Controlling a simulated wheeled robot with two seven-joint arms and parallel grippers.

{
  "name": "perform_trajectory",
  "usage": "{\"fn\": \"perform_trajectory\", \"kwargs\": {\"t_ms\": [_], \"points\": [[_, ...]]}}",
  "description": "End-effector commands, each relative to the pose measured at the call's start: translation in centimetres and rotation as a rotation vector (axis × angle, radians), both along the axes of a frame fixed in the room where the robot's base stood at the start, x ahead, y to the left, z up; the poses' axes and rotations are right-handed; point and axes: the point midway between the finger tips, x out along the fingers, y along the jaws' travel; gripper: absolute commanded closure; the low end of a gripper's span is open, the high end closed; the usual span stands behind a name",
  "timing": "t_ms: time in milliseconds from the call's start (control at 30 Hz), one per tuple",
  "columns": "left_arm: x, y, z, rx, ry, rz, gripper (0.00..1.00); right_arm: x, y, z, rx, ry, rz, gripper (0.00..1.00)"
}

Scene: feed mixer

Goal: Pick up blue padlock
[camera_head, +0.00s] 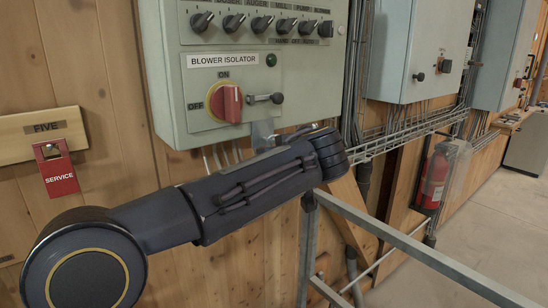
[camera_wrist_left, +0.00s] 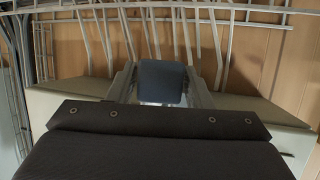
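The blue padlock (camera_wrist_left: 160,80) shows in the left wrist view as a dark blue block with rounded corners. My left gripper (camera_wrist_left: 162,92) has one grey finger close on each side of it. I cannot tell whether the fingers press on it or only flank it. A bright metal part shows just below the blue block. In the head view my left arm reaches to just under the blower isolator panel (camera_head: 296,98). My right gripper is not in view.
A red and yellow rotary switch (camera_head: 226,102) is on the panel above my arm. A red service tag (camera_head: 55,168) hangs at the left. Grey conduits and a metal rail (camera_head: 420,253) lie close at the right. A fire extinguisher (camera_head: 434,180) stands farther back.

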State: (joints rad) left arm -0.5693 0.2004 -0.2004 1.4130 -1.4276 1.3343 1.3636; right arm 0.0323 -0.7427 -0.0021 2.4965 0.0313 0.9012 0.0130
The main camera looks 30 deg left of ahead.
Motion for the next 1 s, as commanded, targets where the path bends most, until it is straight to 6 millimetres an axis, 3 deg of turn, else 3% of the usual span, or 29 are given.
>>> {"fn": "perform_trajectory", "kwargs": {"t_ms": [33, 233, 667, 1000], "points": [[0.0, 0.0, 0.0, 0.0, 0.0, 0.0, 0.61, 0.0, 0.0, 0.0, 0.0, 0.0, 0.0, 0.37], [0.0, 0.0, 0.0, 0.001, -0.001, 0.0, 0.86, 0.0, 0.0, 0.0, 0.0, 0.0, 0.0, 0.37], [0.0, -0.1, 0.5, -0.001, -0.004, -0.001, 0.86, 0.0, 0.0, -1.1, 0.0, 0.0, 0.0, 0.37], [-4.4, -5.9, 0.3, 0.001, -0.003, -0.007, 0.86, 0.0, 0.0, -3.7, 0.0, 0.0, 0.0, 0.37]]}}
